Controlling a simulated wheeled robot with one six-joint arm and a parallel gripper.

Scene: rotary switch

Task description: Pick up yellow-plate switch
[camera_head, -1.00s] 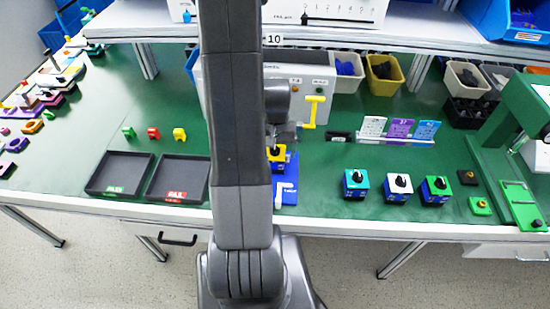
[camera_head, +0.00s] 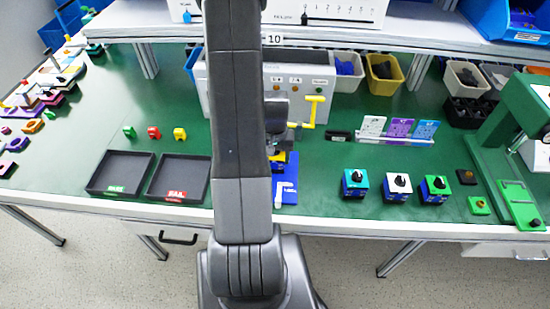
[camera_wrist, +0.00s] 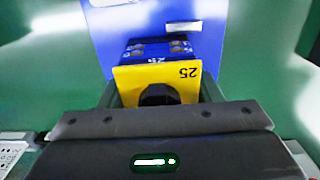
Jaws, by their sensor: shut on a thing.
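The yellow-plate switch (camera_wrist: 190,82) shows in the wrist view, with a yellow plate marked 25, a black knob and a blue body. My gripper (camera_wrist: 158,100) is shut on it, one finger at each side. Behind it in that view lies a blue fixture (camera_wrist: 215,52) with a white part. In the head view the blue fixture (camera_head: 287,188) is beside my arm at the table's middle. There the switch is mostly hidden by my arm and gripper (camera_head: 277,152). I cannot tell whether the switch still touches the fixture.
Teal (camera_head: 355,183), white (camera_head: 397,187) and green (camera_head: 435,190) switches stand to the right. Two black trays, PASS (camera_head: 119,173) and FAIL (camera_head: 180,178), lie to the left. A grey test box (camera_head: 318,101) with a yellow handle (camera_head: 312,112) stands behind.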

